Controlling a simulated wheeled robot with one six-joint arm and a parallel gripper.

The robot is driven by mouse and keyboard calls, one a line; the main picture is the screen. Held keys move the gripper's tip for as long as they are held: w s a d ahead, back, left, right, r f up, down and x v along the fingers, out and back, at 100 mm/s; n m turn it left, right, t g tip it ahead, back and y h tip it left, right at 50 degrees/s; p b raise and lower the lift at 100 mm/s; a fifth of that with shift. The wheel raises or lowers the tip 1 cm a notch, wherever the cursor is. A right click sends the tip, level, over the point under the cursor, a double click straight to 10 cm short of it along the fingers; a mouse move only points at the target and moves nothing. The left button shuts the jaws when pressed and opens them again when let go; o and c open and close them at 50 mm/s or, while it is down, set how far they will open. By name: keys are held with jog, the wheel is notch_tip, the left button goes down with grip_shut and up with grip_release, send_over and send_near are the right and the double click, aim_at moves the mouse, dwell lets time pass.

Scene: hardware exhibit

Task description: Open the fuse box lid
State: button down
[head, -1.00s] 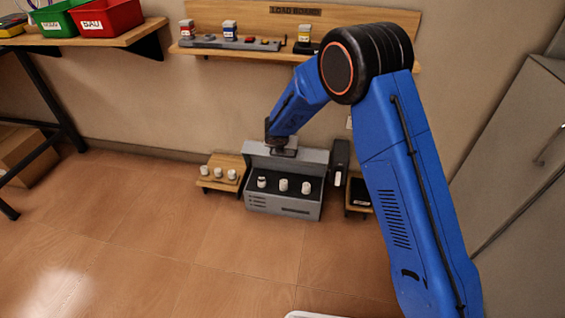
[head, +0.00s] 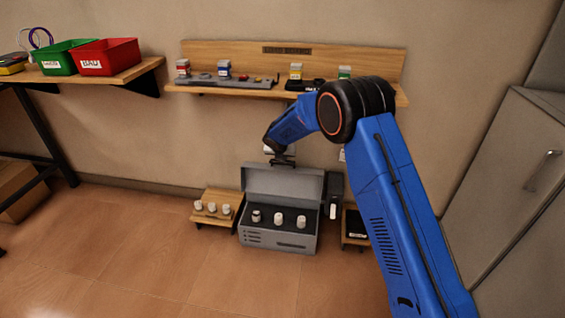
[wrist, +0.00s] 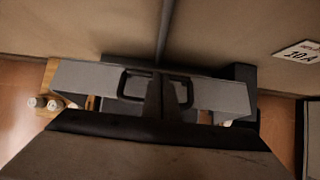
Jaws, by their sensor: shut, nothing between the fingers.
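The grey fuse box (head: 278,240) stands low against the wall in the head view. Its lid (head: 283,184) is raised and stands up at the back, showing the dark interior with several pale cylindrical fuses (head: 278,218). My gripper (head: 283,161) is at the lid's top edge, near its middle. I cannot tell whether it touches the lid. In the wrist view a grey strip (wrist: 85,78) of the box spans the picture behind dark bracket shapes around my gripper (wrist: 158,98). My gripper is shut and empty; its fingertips are hard to make out.
A small wooden shelf with pale fuses (head: 212,208) is left of the box. A black device (head: 334,195) and another small shelf (head: 354,240) are on the right. The load board (head: 290,66) hangs above. Green (head: 68,60) and red (head: 105,58) bins stand upper left. A cabinet (head: 510,180) is right.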

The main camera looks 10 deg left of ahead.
jog(key=shift+w+d, duration=0.2)
jog(key=shift+w, duration=0.05)
jog(key=shift+s+r, duration=0.25)
jog(key=shift+r, duration=0.2)
jog(key=v, duration=1.6)
jog(key=s+d+r+m, duration=0.6)
jog(key=s+d, duration=0.1)
jog(key=d, duration=0.3)
jog(key=s+d+r+m+g+h, duration=0.1)
jog(key=s+d+r+m, duration=0.45)
jog(key=d, duration=0.45)
jog(key=s+d+r+m, duration=0.5)
jog(key=s+d+r, duration=0.15)
jog(key=d, duration=0.35)
jog(key=s+d+m+g, duration=0.1)
jog(key=s+d+m, duration=0.4)
jog(key=s, duration=0.4)
jog(key=s+d+m, duration=0.5)
jog(key=s, duration=0.5)
jog(key=s+d+f+m, duration=0.1)
jog(key=s+m, duration=0.3)
jog(key=s, duration=0.4)
jog(key=s+d+f+m+y, duration=0.1)
jog(key=s+f+m, duration=0.2)
jog(key=s+m, duration=0.2)
jog(key=s, duration=0.3)
jog(key=shift+d+f, duration=0.3)
jog(key=shift+d, duration=0.05)
